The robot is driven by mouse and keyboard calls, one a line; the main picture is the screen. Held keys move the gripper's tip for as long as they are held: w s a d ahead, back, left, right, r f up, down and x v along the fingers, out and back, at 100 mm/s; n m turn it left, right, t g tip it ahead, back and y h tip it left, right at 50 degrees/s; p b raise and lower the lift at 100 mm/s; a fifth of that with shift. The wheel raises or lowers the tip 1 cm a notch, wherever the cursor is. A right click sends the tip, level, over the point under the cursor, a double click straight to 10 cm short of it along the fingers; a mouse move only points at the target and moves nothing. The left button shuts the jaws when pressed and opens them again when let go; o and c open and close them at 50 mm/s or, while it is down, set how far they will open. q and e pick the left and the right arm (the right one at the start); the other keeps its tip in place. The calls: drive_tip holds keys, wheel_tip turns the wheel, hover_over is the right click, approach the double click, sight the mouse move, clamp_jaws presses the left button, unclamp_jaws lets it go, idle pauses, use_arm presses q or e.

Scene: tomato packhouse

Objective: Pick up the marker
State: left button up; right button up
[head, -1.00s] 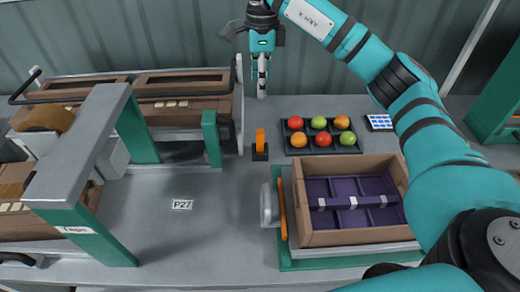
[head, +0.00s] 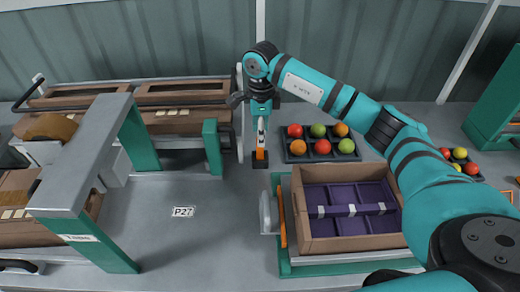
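The marker (head: 260,154) is orange and stands upright in a small black holder (head: 260,164) on the grey table. My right gripper (head: 261,146), pointing straight down, is at the marker from above. Its fingers cover the marker's upper part, and only the lower orange part shows. The fingers are seen nearly edge-on, so I cannot tell whether they are closed on the marker. My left gripper is out of view.
A black tray (head: 290,157) of red, green and orange tomatoes stands right of the marker. A brown crate (head: 299,215) with purple dividers is in front of it. A grey-and-green frame (head: 93,150) stands at left. The table near the P27 label (head: 183,212) is clear.

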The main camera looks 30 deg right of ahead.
sight(260, 152)
wheel_tip(260, 152, down, 4)
drive_tip(key=shift+a+f+p, duration=0.15)
drive_tip(key=shift+p, duration=0.35)
drive_tip(key=shift+c, duration=0.4)
clamp_jaws()
